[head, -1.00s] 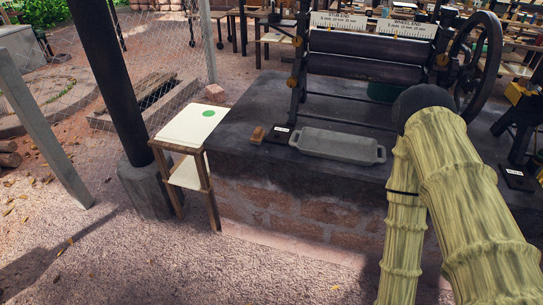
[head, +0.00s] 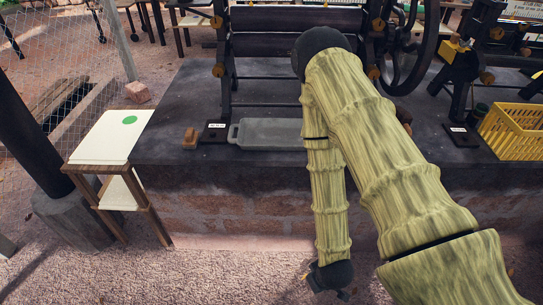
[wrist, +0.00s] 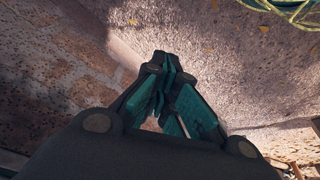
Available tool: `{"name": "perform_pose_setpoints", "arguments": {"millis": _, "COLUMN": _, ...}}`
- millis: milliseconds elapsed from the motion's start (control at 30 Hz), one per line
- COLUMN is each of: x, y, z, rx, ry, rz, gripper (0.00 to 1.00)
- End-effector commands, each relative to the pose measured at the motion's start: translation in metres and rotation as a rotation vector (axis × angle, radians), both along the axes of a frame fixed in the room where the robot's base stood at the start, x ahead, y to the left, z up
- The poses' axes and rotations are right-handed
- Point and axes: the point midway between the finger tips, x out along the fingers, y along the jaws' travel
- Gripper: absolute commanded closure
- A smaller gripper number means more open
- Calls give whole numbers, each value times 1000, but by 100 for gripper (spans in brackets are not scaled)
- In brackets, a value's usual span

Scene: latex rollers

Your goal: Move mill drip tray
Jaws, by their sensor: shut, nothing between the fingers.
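The mill drip tray (head: 268,134) is a grey, shallow, oblong tray with a loop handle at its left end. It lies on the dark top of the brick plinth (head: 175,110), in front of the roller mill (head: 290,48). My arm hides its right end in the head view. My gripper (wrist: 163,70) is shut and empty, with teal finger pads, in the wrist view. It points down over the gravel beside the brick wall. In the head view my gripper (head: 335,292) hangs low in front of the plinth, well apart from the tray.
A small wooden stand with a white top and green dot (head: 130,120) stands left of the plinth. A yellow crate (head: 512,132) sits at right. A dark post (head: 28,140) rises at far left.

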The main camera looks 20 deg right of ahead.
Motion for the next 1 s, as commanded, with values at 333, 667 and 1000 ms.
{"name": "perform_pose_setpoints", "arguments": {"millis": 333, "x": 164, "y": 0, "z": -8, "rx": -198, "ry": -486, "rz": 470, "gripper": 100}}
{"name": "perform_pose_setpoints", "arguments": {"millis": 667, "x": 279, "y": 3, "z": 45, "rx": -561, "ry": -914, "rz": 821, "gripper": 100}}
{"name": "perform_pose_setpoints", "arguments": {"millis": 1000, "x": 335, "y": 8, "z": 111, "rx": -951, "ry": -1203, "rz": 1005, "gripper": 100}}
